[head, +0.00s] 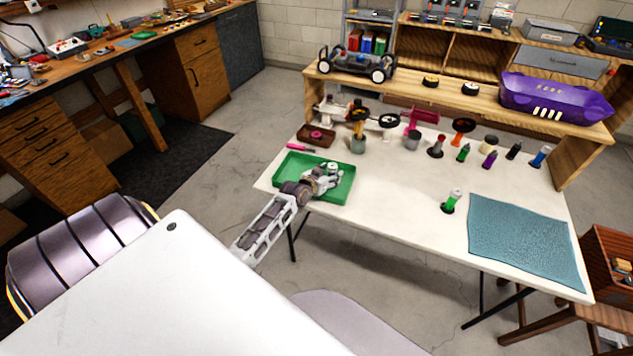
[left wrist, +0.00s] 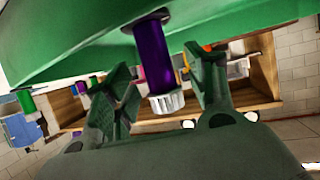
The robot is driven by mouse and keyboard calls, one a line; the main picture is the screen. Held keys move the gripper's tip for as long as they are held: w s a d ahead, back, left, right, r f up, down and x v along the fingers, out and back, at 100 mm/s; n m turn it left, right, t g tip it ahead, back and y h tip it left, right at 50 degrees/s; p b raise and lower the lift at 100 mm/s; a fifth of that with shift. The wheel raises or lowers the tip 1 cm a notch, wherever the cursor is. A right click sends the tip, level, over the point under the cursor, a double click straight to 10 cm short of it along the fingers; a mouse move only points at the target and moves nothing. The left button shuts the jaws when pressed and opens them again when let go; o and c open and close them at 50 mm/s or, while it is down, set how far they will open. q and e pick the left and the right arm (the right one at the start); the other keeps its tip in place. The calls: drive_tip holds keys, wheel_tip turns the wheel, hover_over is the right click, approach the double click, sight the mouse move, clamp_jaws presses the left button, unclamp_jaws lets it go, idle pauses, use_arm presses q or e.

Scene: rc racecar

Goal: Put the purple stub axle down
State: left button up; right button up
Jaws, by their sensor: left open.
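The purple stub axle (left wrist: 155,60) stands on the green tray (left wrist: 60,52) in the left wrist view, which shows the scene upside down. Its dark flange meets the tray and its white ribbed end points away from it. My left gripper (left wrist: 165,85) is open, with one finger on each side of the axle and gaps showing. In the head view my left gripper (head: 328,176) is over the green tray (head: 335,193) on the white table and mostly hides the axle. My right gripper is not in view.
Several coloured upright parts stand on the white table (head: 400,185), including another purple one (head: 489,160) and a green one (head: 449,201). A blue mat (head: 525,240) lies at right. A purple car body (head: 555,97) and a chassis (head: 357,64) sit on the shelf behind.

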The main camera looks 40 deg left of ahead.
use_arm(q)
drive_tip(key=v, duration=1)
idle(0.3)
